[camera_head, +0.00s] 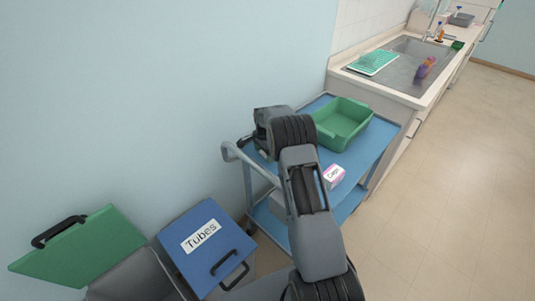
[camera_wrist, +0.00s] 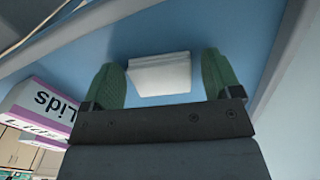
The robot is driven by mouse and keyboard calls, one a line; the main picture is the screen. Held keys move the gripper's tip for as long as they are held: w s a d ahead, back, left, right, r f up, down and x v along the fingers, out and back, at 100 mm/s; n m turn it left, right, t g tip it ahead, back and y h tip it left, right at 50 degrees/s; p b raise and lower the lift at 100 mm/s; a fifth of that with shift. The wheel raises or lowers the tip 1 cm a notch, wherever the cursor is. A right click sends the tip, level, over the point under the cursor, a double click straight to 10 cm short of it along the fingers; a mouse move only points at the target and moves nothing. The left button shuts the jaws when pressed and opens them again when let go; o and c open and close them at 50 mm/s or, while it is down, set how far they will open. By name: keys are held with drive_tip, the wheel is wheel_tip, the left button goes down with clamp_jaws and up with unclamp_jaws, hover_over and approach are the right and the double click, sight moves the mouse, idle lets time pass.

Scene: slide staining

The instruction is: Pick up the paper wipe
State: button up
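The paper wipe, a small white folded piece (camera_wrist: 160,75), lies on the blue cart top in the wrist view. My gripper (camera_wrist: 163,80) is open, with one green fingertip on each side of the wipe. The left fingertip looks very near the wipe's edge, and a small gap shows on the right. I cannot tell if either touches it. In the head view my arm reaches over the blue cart (camera_head: 372,150), and my fingertips are hidden behind the wrist. I cannot make out the wipe clearly there.
A white and pink box (camera_head: 333,176) stands on the cart near my arm; it also shows in the wrist view (camera_wrist: 42,110). A green tray (camera_head: 345,122) is at the cart's back. A sink counter (camera_head: 400,72) lies beyond. Blue and green lidded bins (camera_head: 205,245) stand at lower left.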

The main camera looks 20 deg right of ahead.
drive_tip(key=c, duration=0.8)
